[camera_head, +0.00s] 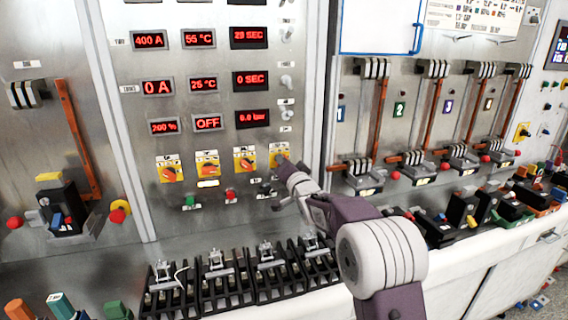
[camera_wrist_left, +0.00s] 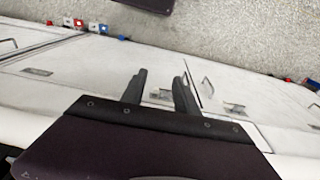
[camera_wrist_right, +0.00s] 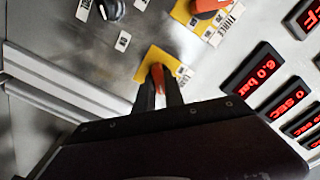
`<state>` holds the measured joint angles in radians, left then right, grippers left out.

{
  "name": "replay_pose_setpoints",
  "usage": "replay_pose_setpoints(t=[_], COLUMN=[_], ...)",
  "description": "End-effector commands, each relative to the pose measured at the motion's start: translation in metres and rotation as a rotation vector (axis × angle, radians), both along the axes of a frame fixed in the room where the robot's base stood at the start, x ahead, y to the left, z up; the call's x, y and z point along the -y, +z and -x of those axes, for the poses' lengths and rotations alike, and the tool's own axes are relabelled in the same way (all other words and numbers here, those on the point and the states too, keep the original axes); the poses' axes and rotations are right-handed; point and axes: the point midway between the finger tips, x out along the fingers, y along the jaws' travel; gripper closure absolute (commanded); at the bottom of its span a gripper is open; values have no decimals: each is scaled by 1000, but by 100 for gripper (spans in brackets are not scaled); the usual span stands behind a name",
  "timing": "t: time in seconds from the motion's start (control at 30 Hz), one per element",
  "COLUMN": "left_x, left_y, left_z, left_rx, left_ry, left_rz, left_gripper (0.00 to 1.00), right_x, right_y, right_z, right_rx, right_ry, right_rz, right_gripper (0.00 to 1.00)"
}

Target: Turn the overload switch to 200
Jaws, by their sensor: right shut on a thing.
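A row of orange rotary switches on yellow plates is on the grey panel in the head view, including the leftmost switch (camera_head: 170,173). My right gripper (camera_head: 286,168) is at the rightmost yellow plate (camera_head: 279,149). In the right wrist view, it is shut on an orange switch knob (camera_wrist_right: 158,76) in front of its yellow plate (camera_wrist_right: 152,60). The switch labels are too small to read, so I cannot tell which one is overload. A red display (camera_head: 163,127) above reads 200 %. My left gripper (camera_wrist_left: 159,92) is open and empty, seen only in the left wrist view.
Green (camera_head: 190,202) and red (camera_head: 231,195) buttons sit under the switches. Black breaker units (camera_head: 215,287) stand on the ledge below. Levers with orange bars (camera_head: 378,115) fill the right panel. My left gripper is over white cabinet fronts (camera_wrist_left: 60,66).

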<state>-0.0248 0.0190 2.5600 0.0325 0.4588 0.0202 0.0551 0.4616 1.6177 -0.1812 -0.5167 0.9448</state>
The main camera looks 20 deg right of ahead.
Motion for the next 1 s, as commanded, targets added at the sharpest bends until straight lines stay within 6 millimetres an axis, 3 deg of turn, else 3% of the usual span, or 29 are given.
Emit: replay_pose_setpoints(t=[0.07, 0.1, 0.17, 0.2, 0.57, 1.0], left_x=[0, 0, 0, 0, 0, 0], left_y=[0, 0, 0, 0, -3, -22], left_z=[0, 0, 0, 0, 0, 0], left_rx=[0, 0, 0, 0, 0, 0], left_ry=[0, 0, 0, 0, 0, 0], left_rz=[0, 0, 0, 0, 0, 0], left_gripper=[64, 64, 64, 64, 64, 64], right_x=[0, 0, 0, 0, 0, 3], right_y=[-4, -4, -4, -3, -2, -2], right_z=[0, 0, 0, 0, 6, 85], right_rx=[-8, -8, -8, -7, -2, -4], right_ry=[0, 0, 1, 0, -1, -1], right_rz=[1, 1, 1, 1, 1, 1], right_gripper=[100, 84, 67, 65, 65, 65])
